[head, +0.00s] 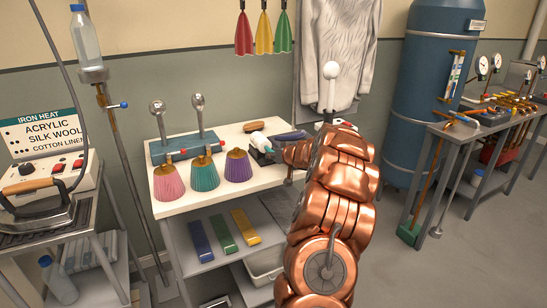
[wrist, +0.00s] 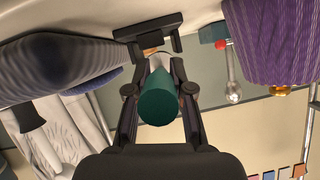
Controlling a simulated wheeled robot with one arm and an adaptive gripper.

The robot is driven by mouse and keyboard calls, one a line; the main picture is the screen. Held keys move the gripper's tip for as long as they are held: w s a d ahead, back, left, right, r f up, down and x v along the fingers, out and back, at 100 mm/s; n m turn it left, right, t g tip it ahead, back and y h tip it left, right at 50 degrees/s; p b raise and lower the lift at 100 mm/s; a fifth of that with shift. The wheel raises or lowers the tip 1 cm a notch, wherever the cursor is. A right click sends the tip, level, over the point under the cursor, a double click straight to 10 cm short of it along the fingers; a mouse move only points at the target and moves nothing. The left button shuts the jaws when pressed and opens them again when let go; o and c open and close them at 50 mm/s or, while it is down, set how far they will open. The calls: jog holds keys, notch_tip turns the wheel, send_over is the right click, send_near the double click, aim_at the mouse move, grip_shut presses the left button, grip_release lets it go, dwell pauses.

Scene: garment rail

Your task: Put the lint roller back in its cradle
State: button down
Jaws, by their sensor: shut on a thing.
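The lint roller has a teal handle end (wrist: 158,107) that faces the wrist camera, with a pale part beyond it. My gripper (wrist: 158,90) is shut on the roller, one dark finger on each side. The black cradle (wrist: 148,38), with two short prongs, stands on the white table just beyond the roller in the wrist view. Whether roller and cradle touch cannot be told. In the head view my gripper (head: 282,155) is low over the table's right part, largely hidden by my copper arm. The dark cradle (head: 263,157) shows there beside the purple tassel.
Pink, teal and purple (head: 238,165) tassels stand along the front of the white table (head: 195,204). A blue-grey block with levers (head: 185,148) is behind them. A wooden brush (head: 261,126) and a dark blue item (head: 291,135) lie near the gripper. A coat (head: 337,50) hangs behind.

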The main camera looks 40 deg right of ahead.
jog(key=shift+f, duration=0.5)
jog(key=c, duration=1)
grip_release()
